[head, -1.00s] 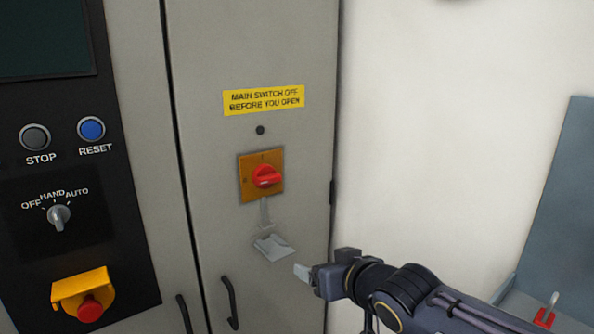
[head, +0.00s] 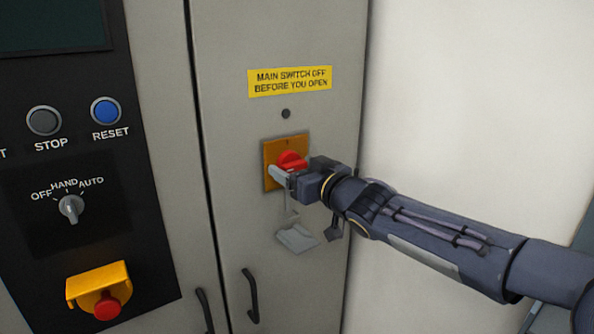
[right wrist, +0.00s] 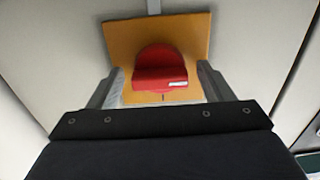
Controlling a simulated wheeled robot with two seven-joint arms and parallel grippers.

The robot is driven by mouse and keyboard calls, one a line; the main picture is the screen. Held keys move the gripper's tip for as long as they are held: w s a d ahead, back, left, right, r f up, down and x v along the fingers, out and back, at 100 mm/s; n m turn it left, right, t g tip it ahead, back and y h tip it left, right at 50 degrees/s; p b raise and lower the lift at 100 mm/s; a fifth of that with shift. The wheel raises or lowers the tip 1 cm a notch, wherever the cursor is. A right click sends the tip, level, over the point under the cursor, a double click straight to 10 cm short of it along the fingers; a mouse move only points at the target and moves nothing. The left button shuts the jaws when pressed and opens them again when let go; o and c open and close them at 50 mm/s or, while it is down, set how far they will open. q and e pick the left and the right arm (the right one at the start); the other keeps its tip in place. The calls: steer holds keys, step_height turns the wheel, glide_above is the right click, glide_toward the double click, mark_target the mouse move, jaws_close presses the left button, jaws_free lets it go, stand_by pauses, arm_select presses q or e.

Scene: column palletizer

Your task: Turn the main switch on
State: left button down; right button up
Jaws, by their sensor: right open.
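The main switch is a red rotary knob (head: 292,161) on a yellow-orange square plate (head: 270,175), on the grey cabinet door. In the right wrist view the red knob (right wrist: 160,70) sits in front of the plate (right wrist: 190,30), between the two fingers. My right gripper (head: 282,175) is at the switch, open, with a finger on either side of the knob. A gap shows beside the knob on each side, so I cannot see it gripped. In the head view the gripper covers the knob's lower right part. My left gripper is not in view.
A yellow warning label (head: 290,81) is above the switch. A grey hanging flap (head: 297,237) is below it. A black door handle (head: 250,295) is lower down. The control panel with a mode selector (head: 71,208) and red emergency button (head: 107,306) is at left.

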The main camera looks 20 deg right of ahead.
steer(key=c, duration=1)
